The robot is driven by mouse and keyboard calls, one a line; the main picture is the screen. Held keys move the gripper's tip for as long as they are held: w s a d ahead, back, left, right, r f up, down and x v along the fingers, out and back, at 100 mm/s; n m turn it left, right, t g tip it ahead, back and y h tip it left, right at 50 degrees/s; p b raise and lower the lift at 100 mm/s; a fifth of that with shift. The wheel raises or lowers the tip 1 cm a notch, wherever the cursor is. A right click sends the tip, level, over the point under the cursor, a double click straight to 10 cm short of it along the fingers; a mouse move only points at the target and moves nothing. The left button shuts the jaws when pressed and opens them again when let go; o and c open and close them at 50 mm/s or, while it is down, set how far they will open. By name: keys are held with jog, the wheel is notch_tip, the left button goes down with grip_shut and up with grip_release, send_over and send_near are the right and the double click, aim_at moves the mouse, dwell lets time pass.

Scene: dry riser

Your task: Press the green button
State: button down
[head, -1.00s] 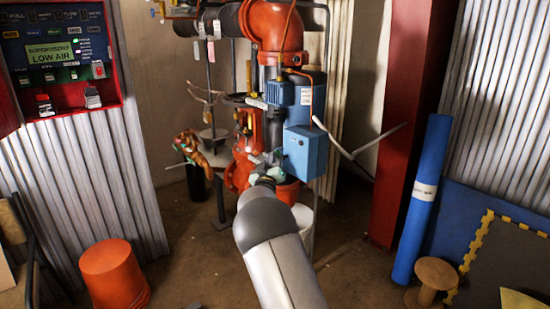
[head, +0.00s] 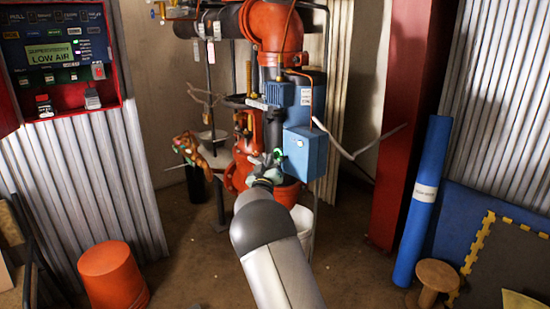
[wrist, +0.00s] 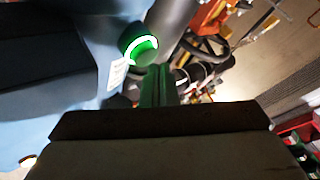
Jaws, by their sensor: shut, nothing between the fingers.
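The green button (wrist: 142,50) is round, with a bright white-lit ring, and sits on the blue box (wrist: 75,70) in the wrist view. A white tag hangs beside it. My gripper (wrist: 155,80) is shut and empty, its green-tinted fingers just below and right of the button. I cannot tell whether they touch it. In the head view, my gripper (head: 272,160) is at the lower left side of the blue box (head: 304,153). A small green patch shows there, but the button itself is hard to make out.
Orange-red pipework (head: 272,30) rises beside and above the box. A thin bent rod (head: 345,150) sticks out to its right. A white bucket (head: 302,217) stands below. A red panel (head: 60,60) is at the left, an orange bucket (head: 112,276) on the floor. Open floor lies between.

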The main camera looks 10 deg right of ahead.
jog(key=a, duration=0.1)
jog(key=s+a, duration=0.1)
jog(key=a, duration=0.1)
jog(key=s+a+b, duration=0.1)
jog(key=a, duration=0.1)
jog(key=shift+s, duration=0.25)
